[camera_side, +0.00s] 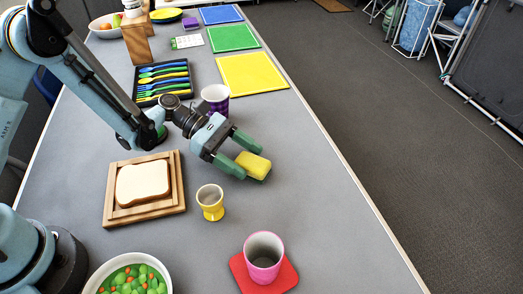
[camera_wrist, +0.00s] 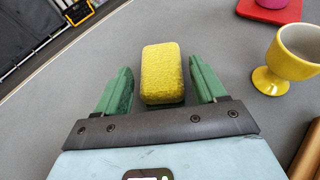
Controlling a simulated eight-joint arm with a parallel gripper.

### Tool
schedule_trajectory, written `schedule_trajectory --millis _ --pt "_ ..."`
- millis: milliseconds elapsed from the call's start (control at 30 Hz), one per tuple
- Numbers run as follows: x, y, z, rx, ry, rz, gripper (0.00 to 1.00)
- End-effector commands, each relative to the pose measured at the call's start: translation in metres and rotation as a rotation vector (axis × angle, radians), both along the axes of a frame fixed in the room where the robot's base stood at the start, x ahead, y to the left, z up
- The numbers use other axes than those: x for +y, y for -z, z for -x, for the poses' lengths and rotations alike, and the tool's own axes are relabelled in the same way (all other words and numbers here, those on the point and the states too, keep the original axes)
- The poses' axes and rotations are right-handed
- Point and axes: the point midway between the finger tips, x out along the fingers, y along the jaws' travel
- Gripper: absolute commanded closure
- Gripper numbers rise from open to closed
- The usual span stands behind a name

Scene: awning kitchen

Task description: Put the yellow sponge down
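The yellow sponge (camera_side: 253,165) is a small block with a darker green underside. It appears to lie on the grey table (camera_side: 310,200), right of the yellow egg cup. In the wrist view the sponge (camera_wrist: 162,72) sits between the two green fingers of my gripper (camera_wrist: 160,66), with a narrow gap of table on each side. My gripper (camera_side: 252,160) is open around the sponge, low over the table, its fingers apart from it.
A yellow egg cup (camera_side: 210,203) stands close by, left of the sponge. A pink cup (camera_side: 264,255) stands on a red mat (camera_side: 290,278) nearer the front. A purple cup (camera_side: 216,98) is behind my gripper. The table's right edge runs near; the table right of the sponge is clear.

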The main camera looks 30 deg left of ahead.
Motion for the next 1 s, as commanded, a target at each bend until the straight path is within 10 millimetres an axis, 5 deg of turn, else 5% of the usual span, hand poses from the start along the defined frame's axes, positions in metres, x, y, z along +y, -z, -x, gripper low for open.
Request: schedule_trajectory --millis 433,1000 --pt "0.001 -0.005 0.000 0.000 -0.001 0.000 0.20" --pt "0.097 -0.043 0.005 0.000 -0.003 0.000 0.20"
